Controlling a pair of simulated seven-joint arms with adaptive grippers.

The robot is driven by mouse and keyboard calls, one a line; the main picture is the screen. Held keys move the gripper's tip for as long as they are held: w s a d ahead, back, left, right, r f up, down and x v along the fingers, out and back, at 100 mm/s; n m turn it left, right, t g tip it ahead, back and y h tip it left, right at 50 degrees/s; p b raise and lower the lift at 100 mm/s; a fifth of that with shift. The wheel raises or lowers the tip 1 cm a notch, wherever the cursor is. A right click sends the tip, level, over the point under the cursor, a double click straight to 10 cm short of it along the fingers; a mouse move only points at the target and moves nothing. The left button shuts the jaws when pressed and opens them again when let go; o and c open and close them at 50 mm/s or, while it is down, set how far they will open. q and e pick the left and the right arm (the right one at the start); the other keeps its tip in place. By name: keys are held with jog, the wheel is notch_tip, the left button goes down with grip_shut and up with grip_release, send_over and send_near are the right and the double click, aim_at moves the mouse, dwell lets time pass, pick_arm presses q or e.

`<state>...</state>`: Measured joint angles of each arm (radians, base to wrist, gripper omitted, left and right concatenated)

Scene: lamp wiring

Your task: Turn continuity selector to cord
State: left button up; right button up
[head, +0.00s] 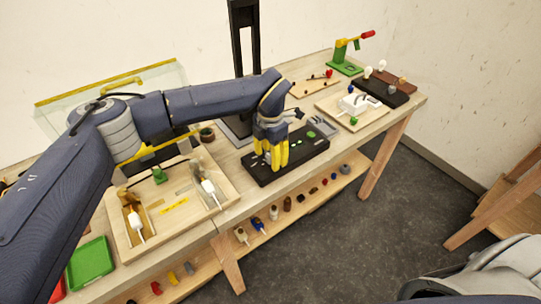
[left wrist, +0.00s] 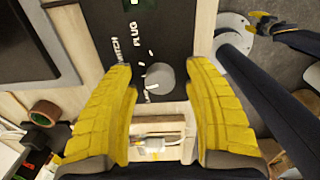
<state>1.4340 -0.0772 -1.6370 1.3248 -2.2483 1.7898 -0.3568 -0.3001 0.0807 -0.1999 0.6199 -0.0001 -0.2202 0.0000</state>
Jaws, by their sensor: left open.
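The black tester board (head: 300,152) lies on the table in the head view, with green and pale marks on it. My left gripper (head: 271,155) points down over its left part, its yellow fingers hiding what is beneath. In the left wrist view the selector knob (left wrist: 160,76), round and grey, sits on the board (left wrist: 172,32) near printed "PLUG" and "SWITCH" labels. My left gripper (left wrist: 163,82) is open, with one finger either side of the knob. I cannot tell whether they touch it. What looks like my right gripper (left wrist: 264,23) is small at the top right.
A wooden tray (head: 165,235) with parts stands left of the board. A white fixture on a wooden base (head: 355,105) and a green stand (head: 345,66) are at the back right. The lower shelf (head: 290,222) holds several small parts.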

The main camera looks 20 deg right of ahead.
aim_at(270, 156)
pick_arm(q)
grip_shut()
dwell(0.3)
jog(key=shift+n, duration=0.9)
grip_release()
notch_tip(270, 156, up, 12)
dwell(0.6)
